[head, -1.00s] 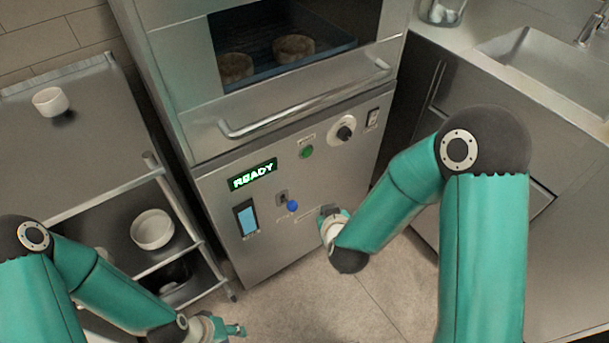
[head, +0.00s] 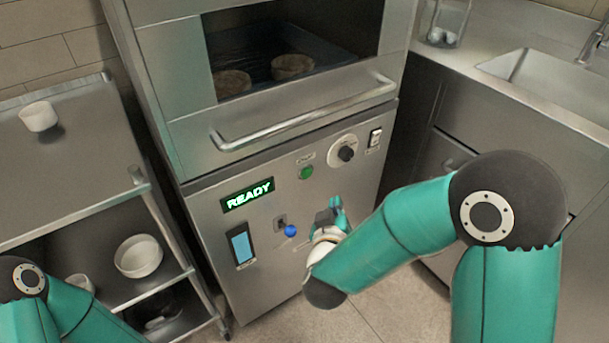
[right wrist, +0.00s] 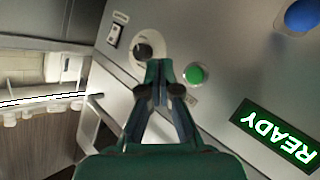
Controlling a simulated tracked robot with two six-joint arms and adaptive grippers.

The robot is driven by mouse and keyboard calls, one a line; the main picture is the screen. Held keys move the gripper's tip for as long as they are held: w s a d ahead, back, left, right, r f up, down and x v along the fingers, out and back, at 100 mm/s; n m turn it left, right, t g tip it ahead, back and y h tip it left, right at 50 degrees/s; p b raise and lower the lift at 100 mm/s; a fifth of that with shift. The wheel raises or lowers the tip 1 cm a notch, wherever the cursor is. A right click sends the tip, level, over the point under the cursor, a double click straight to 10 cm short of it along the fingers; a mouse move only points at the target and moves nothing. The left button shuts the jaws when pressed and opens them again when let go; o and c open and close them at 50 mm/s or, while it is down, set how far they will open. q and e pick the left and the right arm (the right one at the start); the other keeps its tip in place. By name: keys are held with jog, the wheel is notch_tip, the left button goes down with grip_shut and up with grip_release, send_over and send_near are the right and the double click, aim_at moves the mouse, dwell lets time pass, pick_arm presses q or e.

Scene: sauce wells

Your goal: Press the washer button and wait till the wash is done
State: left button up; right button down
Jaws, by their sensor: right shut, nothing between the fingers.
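The steel washer (head: 215,222) stands in the middle with its front panel facing me. Its lit display (head: 248,195) reads READY, and it also shows in the right wrist view (right wrist: 274,134). The round green button (head: 306,173) is on the panel right of the display; it also shows in the right wrist view (right wrist: 194,74). My right gripper (head: 335,206) is shut and empty, below and right of the button in the head view. In the right wrist view its fingertips (right wrist: 159,66) appear between the knob and the button, apart from the button. My left gripper is out of view.
The panel also has a black knob (head: 346,154), a rocker switch (head: 375,138), a blue ball (head: 290,231) and a blue screen (head: 241,245). Bowls (head: 292,66) sit in the chamber above the handle (head: 300,113). A shelf rack (head: 75,190) stands left, a sink (head: 550,85) right.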

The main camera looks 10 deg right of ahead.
jog(key=w+a+p, duration=0.1)
jog(key=w+a, duration=0.1)
jog(key=w, duration=0.5)
jog(key=shift+a, duration=0.35)
jog(key=shift+w, duration=0.1)
dwell(1.0)
jog(key=shift+w+a+p, duration=0.1)
jog(key=shift+w+p, duration=0.35)
jog(key=shift+w, duration=0.05)
jog(key=shift+w+a, duration=0.15)
jog(key=shift+w, duration=0.3)
dwell(0.6)
jog(key=shift+s, duration=0.15)
jog(key=shift+s+d, duration=0.25)
jog(key=shift+s, duration=0.45)
jog(key=shift+s+d, duration=0.3)
jog(key=shift+s, duration=0.5)
jog(key=shift+s+d, duration=0.3)
jog(key=shift+s, duration=0.45)
jog(key=shift+s+d, duration=0.3)
jog(key=shift+s, duration=0.5)
